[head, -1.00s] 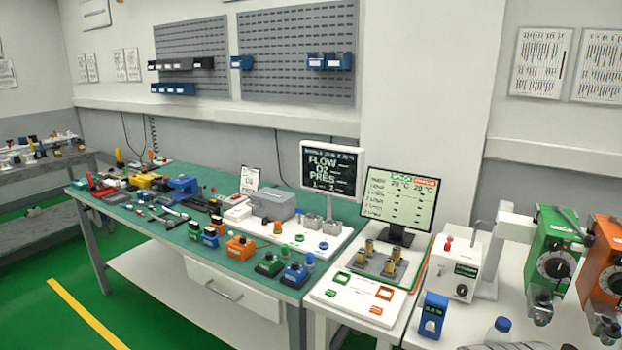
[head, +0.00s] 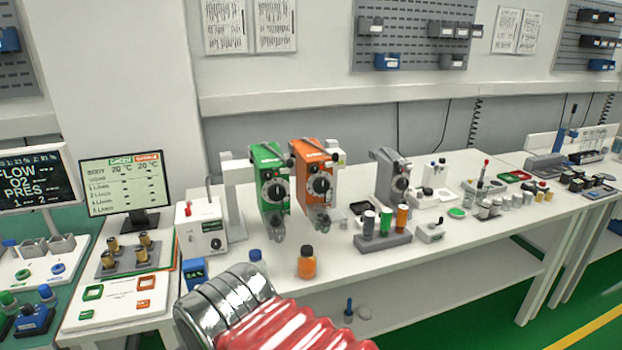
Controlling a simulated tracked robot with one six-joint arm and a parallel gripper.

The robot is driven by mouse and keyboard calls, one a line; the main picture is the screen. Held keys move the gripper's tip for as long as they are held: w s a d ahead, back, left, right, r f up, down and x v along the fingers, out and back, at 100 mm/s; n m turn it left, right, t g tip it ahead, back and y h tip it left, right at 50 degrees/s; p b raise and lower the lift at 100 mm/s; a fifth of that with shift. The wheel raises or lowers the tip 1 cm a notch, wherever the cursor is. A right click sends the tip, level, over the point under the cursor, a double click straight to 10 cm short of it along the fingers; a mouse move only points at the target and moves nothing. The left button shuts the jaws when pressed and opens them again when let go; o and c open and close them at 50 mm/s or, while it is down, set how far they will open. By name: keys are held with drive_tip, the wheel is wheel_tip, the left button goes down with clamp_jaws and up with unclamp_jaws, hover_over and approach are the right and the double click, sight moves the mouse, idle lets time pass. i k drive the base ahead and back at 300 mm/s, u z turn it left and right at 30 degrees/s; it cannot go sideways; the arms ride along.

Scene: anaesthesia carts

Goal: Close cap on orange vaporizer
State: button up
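The orange vaporizer (head: 307,178) stands on the white bench, just right of the green vaporizer (head: 265,185). Its dark round dial with a white centre faces me. A grey metal fitting (head: 321,219) sits at its lower front. The cap is too small to make out, so I cannot tell whether it is open or shut. An orange bottle with a dark top (head: 306,263) stands upright on the bench in front of the vaporizers. A clear bottle with a blue cap (head: 257,260) stands left of it, partly hidden. My gripper's fingertips are not in view.
A white box with a red knob (head: 202,228) and a monitor (head: 122,184) stand at left. A grey vaporizer (head: 390,178) and a grey rack with coloured cylinders (head: 382,243) stand at right. The bench between the orange bottle and the rack is clear.

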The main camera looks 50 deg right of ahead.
sight(325, 222)
drive_tip(key=z, duration=1.4)
drive_tip(key=k, duration=0.4)
drive_tip(key=z, duration=0.05)
drive_tip(key=i, duration=0.5)
